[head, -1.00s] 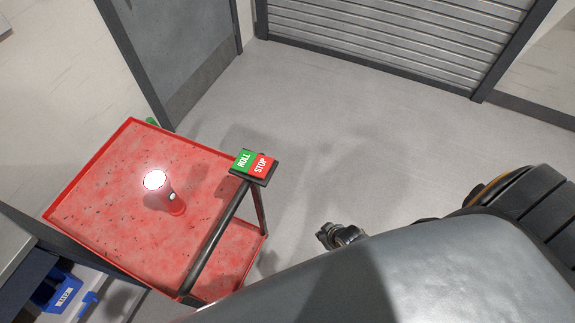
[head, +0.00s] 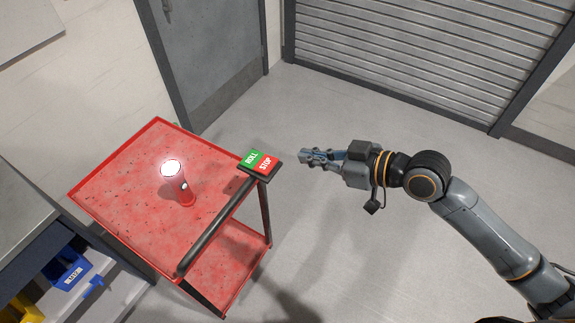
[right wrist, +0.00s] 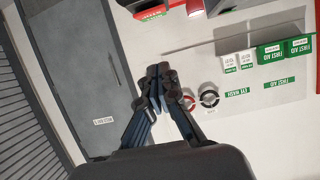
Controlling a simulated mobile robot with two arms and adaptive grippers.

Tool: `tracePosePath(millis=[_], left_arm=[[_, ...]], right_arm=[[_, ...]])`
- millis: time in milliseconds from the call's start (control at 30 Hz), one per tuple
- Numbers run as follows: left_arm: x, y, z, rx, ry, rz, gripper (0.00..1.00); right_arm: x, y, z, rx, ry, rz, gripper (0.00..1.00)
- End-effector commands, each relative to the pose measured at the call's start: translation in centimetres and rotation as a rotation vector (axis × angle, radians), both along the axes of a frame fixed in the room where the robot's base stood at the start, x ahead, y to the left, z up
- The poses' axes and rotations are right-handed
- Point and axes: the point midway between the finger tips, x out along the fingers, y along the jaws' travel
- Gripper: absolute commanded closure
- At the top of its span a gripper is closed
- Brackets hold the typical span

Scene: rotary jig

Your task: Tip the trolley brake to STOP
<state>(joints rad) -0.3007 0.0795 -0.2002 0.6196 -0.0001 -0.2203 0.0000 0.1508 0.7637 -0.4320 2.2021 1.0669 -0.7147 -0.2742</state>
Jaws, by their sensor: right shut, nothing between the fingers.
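The trolley brake (head: 258,162) is a small rocker on the trolley's near right corner, by the end of the dark push handle. Its green half reads ROLL and its red half reads STOP; I cannot tell which half is down. The red trolley (head: 130,195) stands at the left of the head view. My right gripper (head: 303,156) is to the right of the brake, apart from it, pointing left toward it. It is shut and empty, and its closed fingers also show in the right wrist view (right wrist: 157,72). My left gripper is not in view.
A lit red torch (head: 180,185) stands on the trolley's top. The dark push handle (head: 215,232) runs along its near side. The floor (head: 370,110) right of the trolley is clear.

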Motion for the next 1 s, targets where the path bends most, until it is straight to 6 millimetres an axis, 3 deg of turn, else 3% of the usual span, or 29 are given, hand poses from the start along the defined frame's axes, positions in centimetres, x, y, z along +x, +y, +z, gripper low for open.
tracePosePath(millis=[467, 933, 1000], left_arm=[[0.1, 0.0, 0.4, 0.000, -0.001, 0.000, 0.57], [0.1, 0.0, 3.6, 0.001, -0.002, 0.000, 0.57], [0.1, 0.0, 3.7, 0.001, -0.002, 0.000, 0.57]], right_arm=[[0.5, 0.7, 0.0, 0.004, -0.002, 0.002, 1.00], [5.5, 7.7, -3.3, 0.004, 0.001, 0.002, 1.00], [5.3, 7.4, -4.8, -0.002, 0.006, 0.001, 1.00]])
